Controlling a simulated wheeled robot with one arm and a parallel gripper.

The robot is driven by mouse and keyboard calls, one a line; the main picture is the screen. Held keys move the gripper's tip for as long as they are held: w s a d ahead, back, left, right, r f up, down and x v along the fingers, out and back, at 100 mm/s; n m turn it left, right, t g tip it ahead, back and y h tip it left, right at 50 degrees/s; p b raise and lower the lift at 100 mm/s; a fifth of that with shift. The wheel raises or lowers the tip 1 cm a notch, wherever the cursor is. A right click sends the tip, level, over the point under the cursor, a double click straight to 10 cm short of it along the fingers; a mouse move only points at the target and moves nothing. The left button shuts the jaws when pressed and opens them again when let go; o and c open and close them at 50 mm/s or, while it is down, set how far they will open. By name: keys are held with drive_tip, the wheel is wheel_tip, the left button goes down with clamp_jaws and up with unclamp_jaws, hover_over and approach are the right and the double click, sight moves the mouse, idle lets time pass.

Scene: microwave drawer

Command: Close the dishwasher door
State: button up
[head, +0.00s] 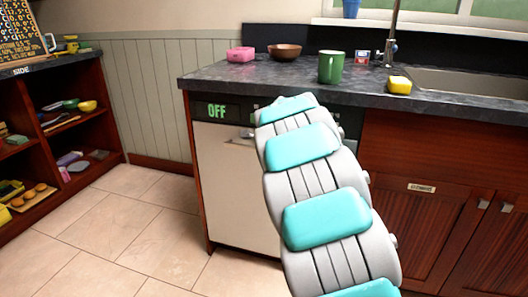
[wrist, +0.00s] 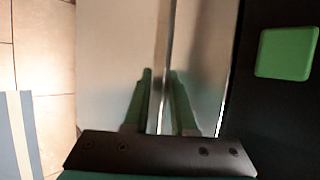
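The dishwasher (head: 232,180) stands under the counter, with a pale door and a dark strip on top reading OFF. Its door looks upright and about flush in the head view; any slight gap is hidden by my arm. In the wrist view the pale door surface (wrist: 110,60) fills the middle, with a thin bright edge running down it. My gripper (wrist: 160,78) is close to the door, its two green fingers apart on either side of that edge. Whether they touch it I cannot tell. In the head view my arm hides the gripper.
Open shelves (head: 60,125) stand at left. The tiled floor (head: 140,230) between is clear.

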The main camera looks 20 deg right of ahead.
drive_tip(key=shift+d+r, duration=0.2)
drive_tip(key=shift+r, duration=0.45)
drive_tip(key=shift+d+r, duration=0.15)
drive_tip(key=shift+r, duration=0.45)
drive_tip(key=s+a+r, duration=0.1)
drive_tip(key=s+r, duration=0.1)
drive_tip(key=s, duration=0.3)
drive_tip(key=shift+s+r, duration=0.35)
drive_tip(key=shift+r, duration=0.05)
drive_tip(key=shift+a, duration=0.15)
